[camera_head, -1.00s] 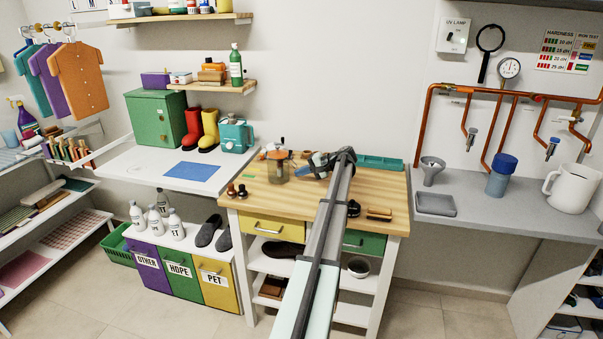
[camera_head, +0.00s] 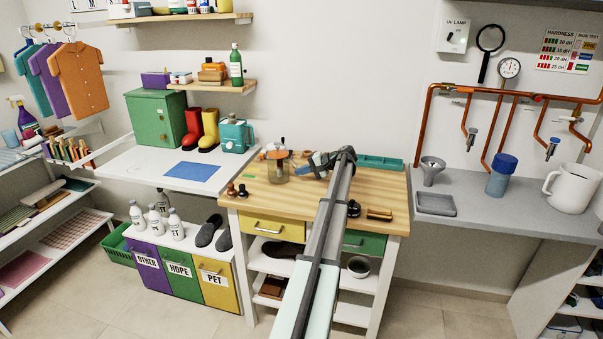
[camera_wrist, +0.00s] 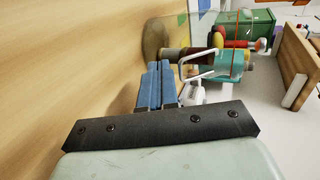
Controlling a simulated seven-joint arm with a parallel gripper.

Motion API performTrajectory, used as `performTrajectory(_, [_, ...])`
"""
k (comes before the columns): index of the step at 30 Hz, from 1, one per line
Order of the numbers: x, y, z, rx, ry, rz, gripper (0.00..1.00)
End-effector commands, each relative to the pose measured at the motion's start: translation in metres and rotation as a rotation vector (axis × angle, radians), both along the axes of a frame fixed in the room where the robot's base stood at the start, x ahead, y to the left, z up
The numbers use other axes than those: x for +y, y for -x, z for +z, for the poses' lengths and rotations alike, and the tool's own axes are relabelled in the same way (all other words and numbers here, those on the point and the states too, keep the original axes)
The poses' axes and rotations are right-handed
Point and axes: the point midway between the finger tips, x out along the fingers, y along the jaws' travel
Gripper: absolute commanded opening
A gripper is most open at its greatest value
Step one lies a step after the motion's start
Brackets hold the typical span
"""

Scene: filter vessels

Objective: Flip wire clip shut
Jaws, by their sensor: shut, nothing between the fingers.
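A clear jar (camera_head: 278,170) with an orange top stands on the wooden workbench (camera_head: 245,195) in the head view. My gripper (camera_head: 318,162) is just to its right, low over the bench. In the wrist view my blue fingers (camera_wrist: 157,85) lie side by side, shut and empty. A pale bent wire (camera_wrist: 201,57), which looks like the wire clip, shows right of the fingertips, apart from them as far as I can tell. A brown cylindrical part (camera_wrist: 188,61) is beside it. The clip is too small to make out in the head view, so its exact position is unclear.
Small dark-and-wooden pieces (camera_head: 236,190) stand at the bench's left front. A brush (camera_head: 379,214) lies at the right, and a teal tray (camera_head: 380,162) is at the back. A teal container (camera_head: 236,135) stands on the white table to the left.

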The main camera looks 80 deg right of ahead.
Motion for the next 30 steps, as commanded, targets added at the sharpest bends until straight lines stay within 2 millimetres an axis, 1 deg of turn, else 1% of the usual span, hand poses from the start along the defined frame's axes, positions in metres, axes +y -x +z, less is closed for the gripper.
performTrajectory(9, [0.000, 0.000, 0.012, 0.000, 0.000, 0.000, 0.00])
performTrajectory(22, [0.000, 0.002, 0.014, 0.000, 0.000, 0.000, 0.00])
performTrajectory(26, [0.000, 0.013, 0.015, 0.000, 0.000, 0.000, 0.00])
performTrajectory(30, [0.000, 0.037, 0.018, 0.000, 0.000, -0.003, 0.00])
